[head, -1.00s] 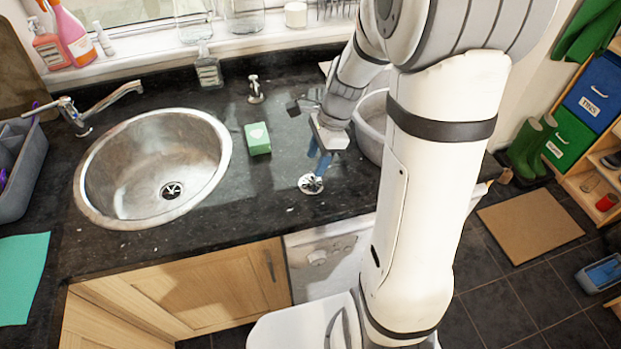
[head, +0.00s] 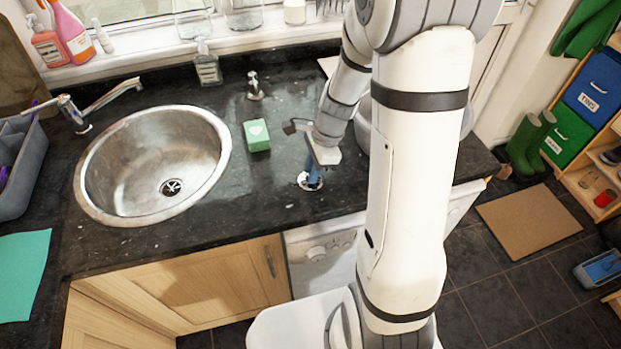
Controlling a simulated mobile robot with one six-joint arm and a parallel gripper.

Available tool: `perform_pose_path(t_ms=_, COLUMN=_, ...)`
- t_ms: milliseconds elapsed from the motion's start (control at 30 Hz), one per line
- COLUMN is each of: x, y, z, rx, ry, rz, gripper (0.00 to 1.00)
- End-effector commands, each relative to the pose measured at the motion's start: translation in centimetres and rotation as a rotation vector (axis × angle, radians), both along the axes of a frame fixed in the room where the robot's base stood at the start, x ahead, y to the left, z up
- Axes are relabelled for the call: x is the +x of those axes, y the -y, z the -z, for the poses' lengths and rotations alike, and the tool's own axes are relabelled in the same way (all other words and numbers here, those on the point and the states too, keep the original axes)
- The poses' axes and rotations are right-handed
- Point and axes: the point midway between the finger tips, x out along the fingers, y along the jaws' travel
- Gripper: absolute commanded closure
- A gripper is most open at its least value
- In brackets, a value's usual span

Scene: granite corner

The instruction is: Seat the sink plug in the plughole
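The round metal sink plug (head: 303,183) lies on the dark worktop to the right of the sink. My gripper (head: 313,179) points down at it, its blue fingers covering part of the plug. The fingers are small and partly overlapped, so I cannot tell whether they are open or shut on the plug, or touching it. The plughole (head: 172,187) is a dark round opening with a cross in the floor of the round steel sink (head: 118,150). Nothing covers it.
A soap pump (head: 254,87) and a tap (head: 100,104) stand behind. A grey bowl (head: 364,125) is partly hidden behind my arm. A grey caddy (head: 30,170) is at the left.

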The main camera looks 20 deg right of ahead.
Motion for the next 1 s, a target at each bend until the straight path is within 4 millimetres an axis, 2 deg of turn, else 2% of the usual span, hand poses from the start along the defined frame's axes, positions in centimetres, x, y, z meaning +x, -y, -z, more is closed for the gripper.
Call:
perform_pose_path(t_ms=33, x=0.0, y=0.0, z=0.0, rx=0.000, ry=0.000, rz=0.000, gripper=0.87)
perform_pose_path(t_ms=200, x=0.0, y=0.0, z=0.0, rx=0.000, ry=0.000, rz=0.001, gripper=1.00)
perform_pose_path(t_ms=533, x=0.1, y=0.1, z=-0.6, rx=0.000, ry=0.003, rz=0.001, gripper=1.00)
perform_pose_path(t_ms=1000, x=0.1, y=0.1, z=-8.9, rx=0.000, ry=0.004, rz=0.001, gripper=1.00)
